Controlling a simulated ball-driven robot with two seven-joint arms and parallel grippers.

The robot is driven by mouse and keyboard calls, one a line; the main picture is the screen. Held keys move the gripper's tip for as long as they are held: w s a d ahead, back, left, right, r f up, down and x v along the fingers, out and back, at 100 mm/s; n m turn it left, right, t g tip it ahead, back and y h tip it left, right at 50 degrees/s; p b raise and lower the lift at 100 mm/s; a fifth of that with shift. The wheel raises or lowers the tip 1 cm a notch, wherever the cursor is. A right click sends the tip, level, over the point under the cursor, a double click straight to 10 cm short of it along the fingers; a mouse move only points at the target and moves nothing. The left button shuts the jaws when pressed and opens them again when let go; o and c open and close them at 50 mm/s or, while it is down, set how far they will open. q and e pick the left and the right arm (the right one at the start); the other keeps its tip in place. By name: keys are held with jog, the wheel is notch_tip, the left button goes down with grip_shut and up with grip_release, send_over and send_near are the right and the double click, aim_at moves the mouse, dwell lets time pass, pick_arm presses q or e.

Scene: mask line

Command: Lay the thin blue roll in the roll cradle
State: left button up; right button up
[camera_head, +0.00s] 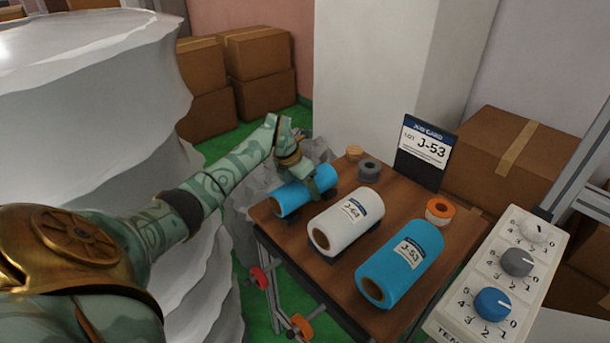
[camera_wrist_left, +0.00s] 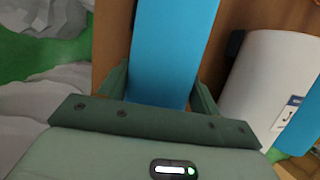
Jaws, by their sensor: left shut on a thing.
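The thin blue roll (camera_head: 290,197) lies on its side at the left end of the brown table, its open brown core facing the front left. My left gripper (camera_head: 310,178) reaches it from above and is shut on it. In the left wrist view the blue roll (camera_wrist_left: 172,45) passes between the two fingers of the gripper (camera_wrist_left: 160,85). Dark supports show beside and under the rolls, but I cannot tell for certain which part is the roll cradle. Whether the held roll touches its support is hidden. My right gripper is out of view.
A white roll (camera_head: 346,222) labelled J-64 and a thicker blue roll (camera_head: 400,265) labelled J-53 lie to the right on the table (camera_head: 445,245). A J-53 card (camera_head: 425,150), small tape rolls (camera_head: 439,211) and a dial panel (camera_head: 490,285) stand near. Large white pleated shapes fill the left.

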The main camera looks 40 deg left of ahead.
pick_arm(q)
jog(key=shift+f, duration=0.4)
dwell(0.5)
jog(key=o, duration=1.1)
jog(key=shift+r, duration=0.15)
